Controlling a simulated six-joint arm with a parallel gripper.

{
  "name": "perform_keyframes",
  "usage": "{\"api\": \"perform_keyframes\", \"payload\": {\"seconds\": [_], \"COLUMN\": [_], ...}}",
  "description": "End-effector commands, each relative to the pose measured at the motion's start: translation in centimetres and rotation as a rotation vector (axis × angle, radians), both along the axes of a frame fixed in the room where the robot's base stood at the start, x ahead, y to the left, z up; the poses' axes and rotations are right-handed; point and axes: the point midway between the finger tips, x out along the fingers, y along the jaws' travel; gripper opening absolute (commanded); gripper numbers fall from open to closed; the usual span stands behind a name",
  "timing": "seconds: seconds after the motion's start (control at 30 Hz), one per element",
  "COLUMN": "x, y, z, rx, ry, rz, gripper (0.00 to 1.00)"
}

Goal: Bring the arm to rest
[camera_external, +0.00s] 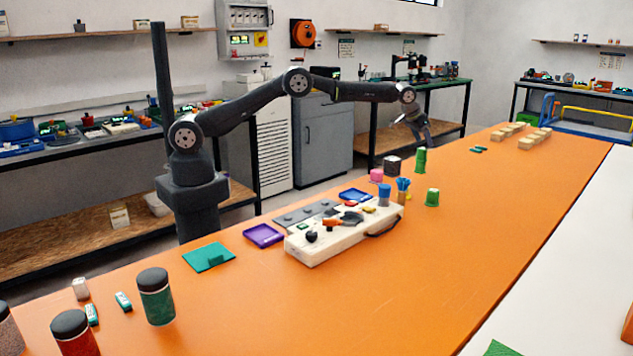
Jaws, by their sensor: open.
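My arm reaches from its base post at the left, over the back edge of the orange table (450,235). My gripper (424,138) is at the far end of the arm, pointing down. It appears above or just behind the table's back edge, near a green cup-like piece (420,160). It is open and I see nothing held in it. The exact gap between the fingers and the green piece is hard to judge from this view.
A pale box (330,245) with tools on top stands mid-table. Jars (156,297) stand front left. Wooden blocks (533,140) lie far right. The table's right-hand middle is clear.

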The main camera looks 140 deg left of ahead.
Motion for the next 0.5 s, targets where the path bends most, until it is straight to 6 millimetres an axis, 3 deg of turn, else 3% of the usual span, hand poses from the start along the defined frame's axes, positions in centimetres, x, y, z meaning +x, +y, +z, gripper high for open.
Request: {"api": "perform_keyframes", "payload": {"seconds": [0.43,0.5], "x": [3.6,4.3], "y": [-6.6,-7.6], "z": [4.6,3.8], "rx": [0.002,-0.005], "ry": [0.000,0.004], "rz": [-0.003,-0.043], "gripper": [0.60,0.60]}}
